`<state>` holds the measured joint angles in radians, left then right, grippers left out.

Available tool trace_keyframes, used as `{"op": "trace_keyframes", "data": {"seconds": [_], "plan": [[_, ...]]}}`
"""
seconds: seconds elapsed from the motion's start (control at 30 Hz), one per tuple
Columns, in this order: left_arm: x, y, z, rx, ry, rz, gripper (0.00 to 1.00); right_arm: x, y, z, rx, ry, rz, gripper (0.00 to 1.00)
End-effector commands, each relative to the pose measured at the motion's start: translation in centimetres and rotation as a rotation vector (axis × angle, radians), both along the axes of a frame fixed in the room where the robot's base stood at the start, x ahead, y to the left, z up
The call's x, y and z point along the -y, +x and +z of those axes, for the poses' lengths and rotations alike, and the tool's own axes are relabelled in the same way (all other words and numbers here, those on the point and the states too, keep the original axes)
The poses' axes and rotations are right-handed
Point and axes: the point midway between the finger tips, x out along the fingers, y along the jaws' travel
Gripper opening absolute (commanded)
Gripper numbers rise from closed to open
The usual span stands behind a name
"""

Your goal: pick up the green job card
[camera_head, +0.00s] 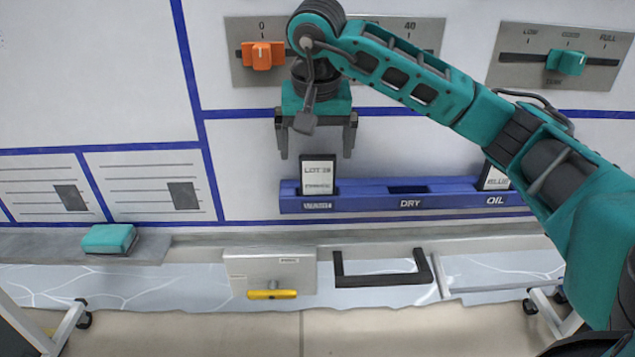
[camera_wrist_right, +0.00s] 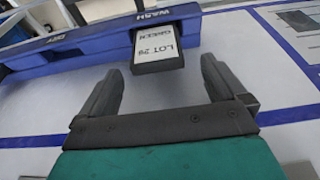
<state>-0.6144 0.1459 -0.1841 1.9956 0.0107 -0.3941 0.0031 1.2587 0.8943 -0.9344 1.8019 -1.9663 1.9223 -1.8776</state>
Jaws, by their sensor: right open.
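The green job card (camera_head: 318,176) is a white card in a dark frame, upright in the left slot of the blue rack (camera_head: 353,201). In the right wrist view the card (camera_wrist_right: 155,42) reads "LOT 29 GREEN" and its slot is labelled WASH. My right gripper (camera_head: 316,154) is open and empty, its fingers pointing down at the card's top edge. In the right wrist view the gripper (camera_wrist_right: 162,70) has one finger on each side of the card's end, apart from it. My left gripper is not in view.
The rack's middle slot, DRY (camera_head: 410,189), looks empty. Another card (camera_head: 494,179) stands in the OIL slot, partly behind my right arm. An orange slider (camera_head: 262,56) and a teal slider (camera_head: 567,62) sit on wall panels above. A teal block (camera_head: 109,239) lies on the ledge at left.

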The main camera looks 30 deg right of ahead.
Motion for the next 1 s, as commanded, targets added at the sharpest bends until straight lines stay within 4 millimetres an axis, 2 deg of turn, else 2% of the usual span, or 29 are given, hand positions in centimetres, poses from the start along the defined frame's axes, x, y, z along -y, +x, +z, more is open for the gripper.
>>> {"op": "trace_keyframes", "data": {"seconds": [0.3, 0.63, 1.0], "plan": [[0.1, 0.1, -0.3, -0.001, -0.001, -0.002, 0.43, 0.8, 0.7, -4.3, -0.003, 0.001, -0.002, 0.98], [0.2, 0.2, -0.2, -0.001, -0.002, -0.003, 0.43, 0.9, 0.9, -4.9, -0.001, 0.001, -0.001, 0.98], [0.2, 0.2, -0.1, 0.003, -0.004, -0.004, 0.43, 0.9, 0.8, -4.9, 0.0, 0.002, -0.001, 0.62]]}}
